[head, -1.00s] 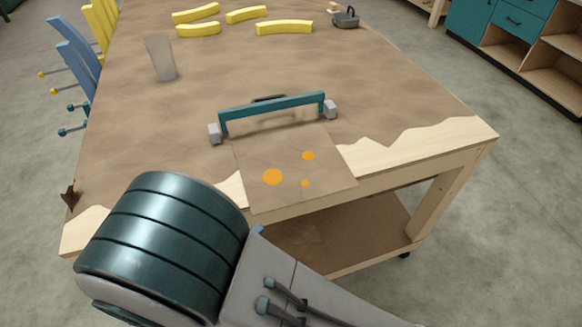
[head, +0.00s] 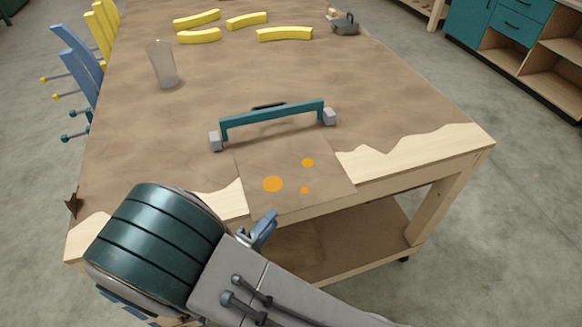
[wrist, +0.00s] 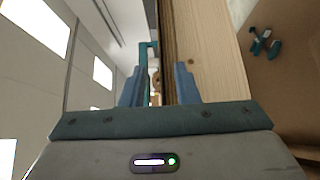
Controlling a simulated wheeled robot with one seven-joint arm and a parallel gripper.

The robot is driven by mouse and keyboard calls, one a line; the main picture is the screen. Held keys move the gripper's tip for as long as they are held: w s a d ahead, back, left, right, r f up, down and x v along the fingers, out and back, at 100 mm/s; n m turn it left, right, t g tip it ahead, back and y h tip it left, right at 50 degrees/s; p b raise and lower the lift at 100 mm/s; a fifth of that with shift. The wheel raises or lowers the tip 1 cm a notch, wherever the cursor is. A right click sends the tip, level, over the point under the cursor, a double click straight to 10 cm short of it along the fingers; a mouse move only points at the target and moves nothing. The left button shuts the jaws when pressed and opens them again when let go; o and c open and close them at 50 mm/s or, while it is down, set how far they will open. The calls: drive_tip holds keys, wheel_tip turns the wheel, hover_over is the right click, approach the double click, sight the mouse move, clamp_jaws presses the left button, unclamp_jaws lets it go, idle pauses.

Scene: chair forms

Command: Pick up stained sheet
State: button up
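The stained sheet (head: 295,180) is a thin brown square with a few orange spots. It lies at the table's near edge in the head view, with its front part overhanging the edge. A teal bar with grey end blocks (head: 272,118) stands just behind it. My gripper (head: 264,230) is just below the sheet's front edge in the head view, partly hidden by my arm. In the wrist view my gripper (wrist: 158,78) has two blue fingers spread apart, facing the table edge. I cannot make out the sheet clearly between them.
The wooden table (head: 430,152) has a lower shelf (head: 345,240). Yellow curved pieces (head: 285,34), a clear cup (head: 163,64) and a grey tool (head: 345,23) stand farther back. Blue and yellow chair-like forms (head: 75,60) stand at the left. The table's middle is clear.

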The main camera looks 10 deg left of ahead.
drive_tip(key=x, duration=0.3)
drive_tip(key=shift+w+d+p, duration=0.1)
drive_tip(key=shift+w+p, duration=0.1)
drive_tip(key=shift+p, duration=0.1)
drive_tip(key=shift+c, duration=0.3)
clamp_jaws()
drive_tip(key=shift+r, duration=0.15)
